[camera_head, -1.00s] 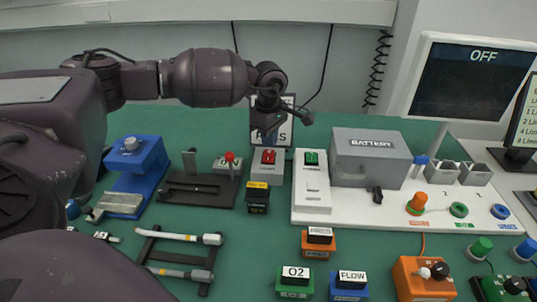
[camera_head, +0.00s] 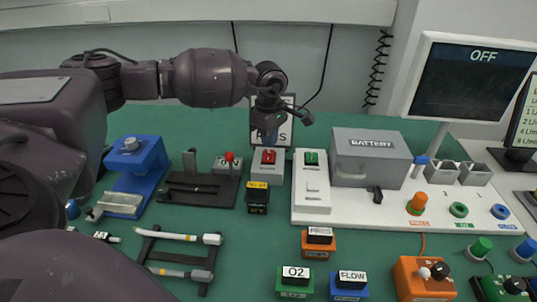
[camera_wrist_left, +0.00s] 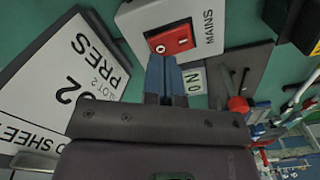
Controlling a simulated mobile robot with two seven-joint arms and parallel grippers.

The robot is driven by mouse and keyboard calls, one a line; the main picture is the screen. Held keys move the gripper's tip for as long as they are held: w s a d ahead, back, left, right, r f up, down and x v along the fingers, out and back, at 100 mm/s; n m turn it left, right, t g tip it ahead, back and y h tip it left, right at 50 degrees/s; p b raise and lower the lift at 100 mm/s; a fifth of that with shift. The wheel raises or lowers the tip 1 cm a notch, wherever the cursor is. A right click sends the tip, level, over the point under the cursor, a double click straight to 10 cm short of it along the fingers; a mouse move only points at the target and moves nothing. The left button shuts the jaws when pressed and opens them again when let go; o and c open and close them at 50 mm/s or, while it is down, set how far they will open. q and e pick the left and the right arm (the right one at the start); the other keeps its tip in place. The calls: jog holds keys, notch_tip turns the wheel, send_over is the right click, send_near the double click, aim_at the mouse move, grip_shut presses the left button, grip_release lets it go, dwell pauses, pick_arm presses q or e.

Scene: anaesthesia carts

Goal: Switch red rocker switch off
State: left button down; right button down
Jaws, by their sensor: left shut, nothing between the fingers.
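The red rocker switch (camera_head: 268,157) sits on top of a light grey box (camera_head: 266,177) at the back of the green table. In the left wrist view the switch (camera_wrist_left: 170,39) shows a white ring mark, and the box (camera_wrist_left: 143,18) reads MAINS. My left gripper (camera_head: 269,139) is shut and empty, just behind and above the switch. Its blue fingertips (camera_wrist_left: 161,63) lie right at the switch's near edge in the wrist view. I cannot tell whether they touch it. My right gripper is not in view.
A white panel with a green switch (camera_head: 311,158) stands right of the box. A black fixture with a red knob (camera_head: 229,157) is left of it. A small yellow-and-black block (camera_head: 257,198) stands in front. A sign (camera_wrist_left: 72,72) stands close behind. The monitor (camera_head: 474,84) reads OFF.

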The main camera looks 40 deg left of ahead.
aim_at(269, 152)
pick_arm(q)
jog(key=shift+f, duration=0.35)
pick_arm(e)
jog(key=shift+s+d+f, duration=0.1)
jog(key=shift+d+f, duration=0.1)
pick_arm(q)
jog(key=shift+f, duration=0.4)
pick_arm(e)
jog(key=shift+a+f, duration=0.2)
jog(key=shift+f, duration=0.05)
pick_arm(q)
jog(key=shift+f+b, duration=0.4)
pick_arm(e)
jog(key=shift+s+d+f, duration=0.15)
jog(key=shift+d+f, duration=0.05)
pick_arm(q)
jog(key=shift+f, duration=0.3)
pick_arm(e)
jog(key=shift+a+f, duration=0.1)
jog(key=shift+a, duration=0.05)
pick_arm(q)
jog(key=shift+r, duration=0.15)
